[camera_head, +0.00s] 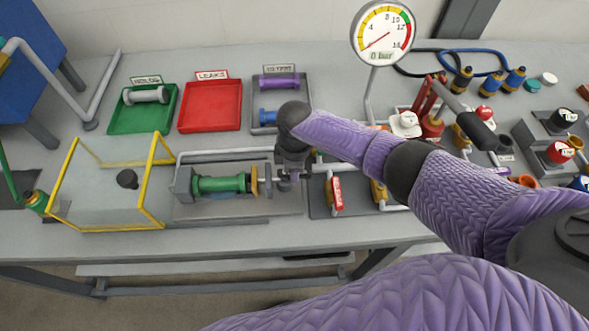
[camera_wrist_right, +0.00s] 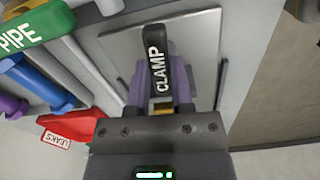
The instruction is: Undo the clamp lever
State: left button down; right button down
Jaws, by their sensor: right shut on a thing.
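The clamp lever (camera_wrist_right: 158,62) is black with a white CLAMP label in the right wrist view. My right gripper (camera_wrist_right: 160,90) is shut on it, its purple fingers on either side of the lever. In the head view my right gripper (camera_head: 290,177) points down at the right end of the clamp fixture, and my wrist hides the lever there. A green spool-shaped part (camera_head: 220,184) lies in the fixture, with a yellow-orange piece (camera_head: 254,181) at its right end. My left gripper is not in view.
A clear yellow-edged guard box (camera_head: 95,200) stands left of the fixture. Behind are a green tray (camera_head: 120,124), a red LEAKS tray (camera_head: 210,122) and a grey tray with purple and blue parts (camera_head: 309,82). A red-tagged valve (camera_head: 337,193) and a gauge (camera_head: 383,33) stand to the right.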

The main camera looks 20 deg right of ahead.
jog(key=shift+w+n, duration=0.15)
jog(key=shift+n, duration=0.35)
jog(key=shift+r, duration=0.1)
jog(key=c, duration=0.8)
grip_release()
notch_tip(320, 180, up, 10)
jog(key=p, duration=0.3)
